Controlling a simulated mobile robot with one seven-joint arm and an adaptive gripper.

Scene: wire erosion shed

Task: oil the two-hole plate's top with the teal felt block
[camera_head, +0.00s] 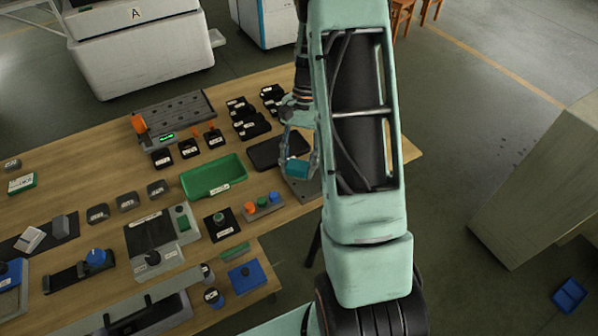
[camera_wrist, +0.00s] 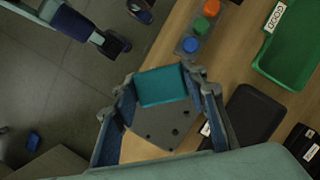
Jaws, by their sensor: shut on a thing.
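My gripper (camera_head: 298,158) is shut on the teal felt block (camera_head: 297,169), seen near the right end of the bench in the head view. In the wrist view the block (camera_wrist: 160,87) sits between the two fingertips (camera_wrist: 158,75). A grey plate (camera_wrist: 160,129) with a few dark holes lies directly beneath and beside the block in that view. The plate's edge (camera_head: 304,189) also shows in the head view, partly hidden by my gripper and arm. I cannot tell whether the block touches the plate's top or hovers just over it.
A black flat pad (camera_head: 272,152) lies left of the plate. A green tray (camera_head: 214,177) and a holder with orange, green and blue round pieces (camera_head: 264,207) stand nearby. Several black labelled blocks (camera_head: 250,127) are behind. The bench's right edge is close, with open floor beyond.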

